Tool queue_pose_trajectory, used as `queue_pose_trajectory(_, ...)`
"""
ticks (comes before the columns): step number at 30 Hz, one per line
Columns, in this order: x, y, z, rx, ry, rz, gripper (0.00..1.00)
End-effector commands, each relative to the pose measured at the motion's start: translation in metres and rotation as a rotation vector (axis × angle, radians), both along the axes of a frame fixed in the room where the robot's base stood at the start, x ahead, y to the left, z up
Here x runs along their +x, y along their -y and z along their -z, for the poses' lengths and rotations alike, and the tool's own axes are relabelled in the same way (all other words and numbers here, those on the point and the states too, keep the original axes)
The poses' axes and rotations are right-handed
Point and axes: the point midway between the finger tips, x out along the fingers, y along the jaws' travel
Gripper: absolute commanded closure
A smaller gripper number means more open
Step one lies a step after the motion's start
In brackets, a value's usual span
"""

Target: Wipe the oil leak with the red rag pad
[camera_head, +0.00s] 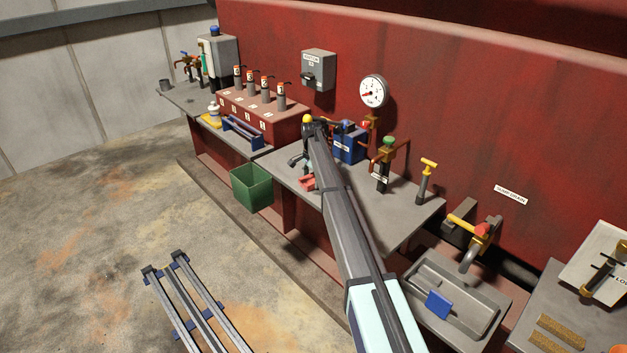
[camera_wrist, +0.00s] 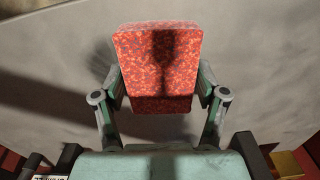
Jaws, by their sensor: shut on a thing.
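The red rag pad (camera_wrist: 158,60) is a speckled red block held between the two fingers of my gripper (camera_wrist: 158,92) in the wrist view. In the head view my gripper (camera_head: 303,168) is over the middle grey bench (camera_head: 400,205), with the red pad (camera_head: 307,184) low at its tip near the front edge. Grey bench surface lies behind the pad in the wrist view; I cannot tell whether the pad touches it. Dark areas there look like shadows. I cannot make out the oil leak; my arm and the pad hide part of the bench.
A blue box (camera_head: 350,145) and a green-topped valve (camera_head: 386,160) stand close behind my gripper. A yellow-handled valve (camera_head: 427,180) is to the right. A green bin (camera_head: 251,187) hangs at the bench front. A sink (camera_head: 485,305) holds a blue block (camera_head: 438,304).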

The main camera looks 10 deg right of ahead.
Motion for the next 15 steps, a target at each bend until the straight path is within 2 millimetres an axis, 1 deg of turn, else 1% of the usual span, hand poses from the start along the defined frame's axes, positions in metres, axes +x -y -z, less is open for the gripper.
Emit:
queue_pose_trajectory(1, 0.006, -0.003, -0.003, 0.0, 0.002, -0.004, 0.61)
queue_pose_trajectory(2, 0.005, -0.003, -0.003, 0.0, 0.002, -0.005, 0.61)
queue_pose_trajectory(12, -0.018, 0.013, -0.002, 0.0, 0.0, -0.004, 0.61)
queue_pose_trajectory(15, -0.022, 0.016, -0.002, 0.0, 0.0, -0.004, 0.61)
